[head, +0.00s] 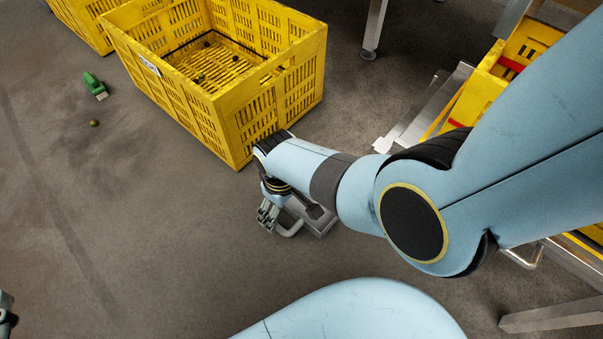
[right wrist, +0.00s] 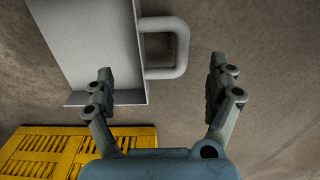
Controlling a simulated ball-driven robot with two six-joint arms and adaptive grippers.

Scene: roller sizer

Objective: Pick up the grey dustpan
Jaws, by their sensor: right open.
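The grey dustpan (right wrist: 95,45) lies on the floor, with its looped handle (right wrist: 180,52) pointing right in the right wrist view. In the head view the dustpan (head: 316,219) is partly hidden behind my right arm and gripper. My right gripper (right wrist: 163,82) is open and empty, its two fingers spread on either side of the handle in the picture. I cannot tell how far above the handle the fingertips are. In the head view my right gripper (head: 268,216) points down at the handle. At the lower left edge of the head view, a small part of my left arm shows, without its fingers.
A large yellow crate (head: 225,115) with a few small olive-like balls stands just behind the dustpan. A green-headed brush (head: 95,86) and a small ball (head: 94,123) lie at left. A metal frame with yellow crates (head: 480,98) stands at right.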

